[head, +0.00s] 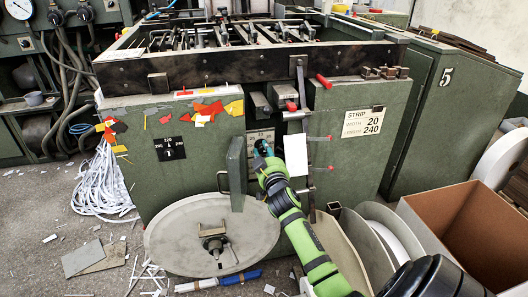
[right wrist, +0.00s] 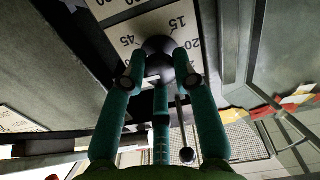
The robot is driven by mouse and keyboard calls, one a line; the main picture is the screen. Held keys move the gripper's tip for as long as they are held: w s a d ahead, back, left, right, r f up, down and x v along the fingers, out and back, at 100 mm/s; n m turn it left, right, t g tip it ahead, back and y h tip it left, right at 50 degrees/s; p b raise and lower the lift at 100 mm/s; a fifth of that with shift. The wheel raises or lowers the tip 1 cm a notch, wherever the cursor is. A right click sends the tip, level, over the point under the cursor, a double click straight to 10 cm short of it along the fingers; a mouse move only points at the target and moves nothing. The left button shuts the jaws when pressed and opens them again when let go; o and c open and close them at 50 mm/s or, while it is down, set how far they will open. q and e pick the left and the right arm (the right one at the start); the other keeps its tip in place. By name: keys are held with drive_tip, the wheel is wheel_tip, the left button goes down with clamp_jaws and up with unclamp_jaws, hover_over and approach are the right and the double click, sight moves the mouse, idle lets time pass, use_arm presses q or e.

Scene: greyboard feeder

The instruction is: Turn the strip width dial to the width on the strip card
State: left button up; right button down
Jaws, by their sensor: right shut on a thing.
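The strip card (head: 362,122) on the front of the green machine reads width 20 and length 240. The dial plate (head: 258,136) is on the machine's front, left of a blank white sheet; my right gripper (head: 262,150) partly covers it. In the right wrist view the plate (right wrist: 122,28) shows the numbers 45, 15 and 20 around a round black knob (right wrist: 158,45). My right gripper (right wrist: 160,76), with teal fingers, is shut on this knob. I cannot tell which number the knob points to. My left gripper is out of view.
An open green door (head: 236,172) stands out just left of the dial. A large grey reel (head: 180,238) is below it. A cardboard box (head: 470,225) stands at the right. Red-tipped levers (head: 324,82) project above the dial. Scraps litter the floor at the left.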

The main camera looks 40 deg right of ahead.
drive_tip(key=shift+r+n+p, duration=0.35)
drive_tip(key=shift+n, duration=0.35)
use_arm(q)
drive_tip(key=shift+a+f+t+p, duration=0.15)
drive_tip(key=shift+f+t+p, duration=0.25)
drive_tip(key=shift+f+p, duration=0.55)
use_arm(e)
drive_tip(key=shift+w+n, duration=0.1)
drive_tip(key=shift+n, duration=2.3)
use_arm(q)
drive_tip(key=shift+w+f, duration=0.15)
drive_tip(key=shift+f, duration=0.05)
use_arm(e)
drive_tip(key=c, duration=1)
unclamp_jaws()
drive_tip(key=shift+a, duration=0.1)
drive_tip(key=shift+o, duration=0.2)
drive_tip(key=shift+f, duration=0.1)
drive_tip(key=shift+f, duration=0.15)
drive_tip(key=shift+s+a, duration=0.15)
drive_tip(key=shift+s, duration=0.2)
drive_tip(key=v, duration=1.1)
